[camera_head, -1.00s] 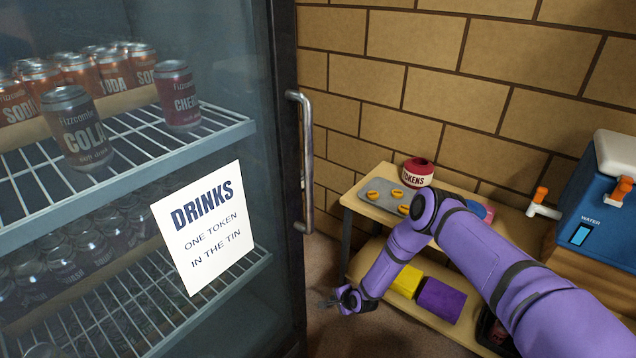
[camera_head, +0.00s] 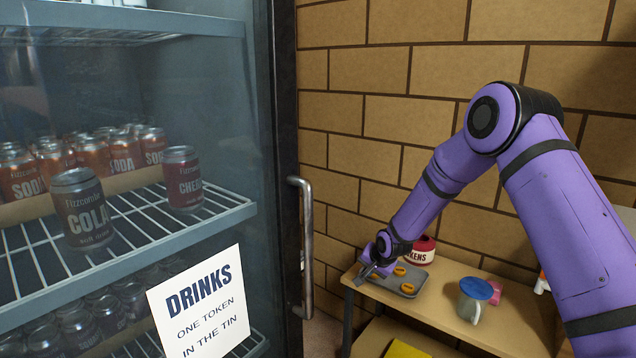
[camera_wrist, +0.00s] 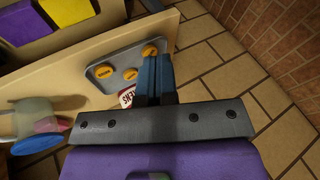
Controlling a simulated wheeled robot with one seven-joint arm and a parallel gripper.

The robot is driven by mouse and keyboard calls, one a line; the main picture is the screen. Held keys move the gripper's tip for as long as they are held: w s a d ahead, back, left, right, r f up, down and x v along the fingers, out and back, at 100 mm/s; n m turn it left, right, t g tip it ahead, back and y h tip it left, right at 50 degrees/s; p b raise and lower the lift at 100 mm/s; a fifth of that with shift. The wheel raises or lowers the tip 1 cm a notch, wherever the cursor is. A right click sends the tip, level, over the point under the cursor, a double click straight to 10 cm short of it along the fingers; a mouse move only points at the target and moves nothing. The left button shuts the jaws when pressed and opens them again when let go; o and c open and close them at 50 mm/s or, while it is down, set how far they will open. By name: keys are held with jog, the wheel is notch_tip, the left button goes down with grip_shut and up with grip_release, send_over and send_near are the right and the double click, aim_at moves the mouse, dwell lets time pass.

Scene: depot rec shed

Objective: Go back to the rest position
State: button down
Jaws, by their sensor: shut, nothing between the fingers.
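My gripper (camera_head: 370,272) is at the end of the purple arm, over the left end of the wooden shelf unit's top in the head view. In the wrist view its two fingers (camera_wrist: 156,78) are together with nothing between them. A grey tray (camera_head: 386,282) with several orange tokens (camera_head: 408,287) lies just beside and below the gripper. It also shows in the wrist view (camera_wrist: 112,57). The red tokens tin (camera_head: 421,250) stands behind the tray, and in the wrist view the fingers partly hide it.
A glass-door drinks fridge with a metal handle (camera_head: 306,246) and a paper sign (camera_head: 203,308) fills the left. A mug with a blue lid (camera_head: 475,299) and a pink item (camera_head: 494,290) stand on the shelf top (camera_head: 440,306). A brick wall (camera_head: 400,120) is close behind.

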jog(key=s+d+r+n+h, duration=0.1)
jog(key=s+d+r, duration=0.2)
jog(key=s+r, duration=0.5)
jog(key=s+d+r+n+h, duration=0.1)
jog(key=s+d+r, duration=0.3)
jog(key=r, duration=0.9)
jog(key=s+d+r+n+h, duration=0.1)
jog(key=s+d+r, duration=0.2)
jog(key=s+r, duration=0.55)
jog(key=s+d+r+n, duration=0.1)
jog(key=s+r, duration=0.1)
jog(key=s, duration=0.7)
jog(key=s+d+r+n, duration=0.1)
jog(key=s+d+r, duration=0.1)
jog(key=s, duration=0.7)
jog(key=s+d+r+n, duration=0.1)
jog(key=s+r, duration=0.3)
jog(key=s, duration=0.5)
jog(key=shift+s+d+r+g, duration=0.25)
jog(key=shift+s+d+g, duration=0.15)
jog(key=shift+d, duration=0.1)
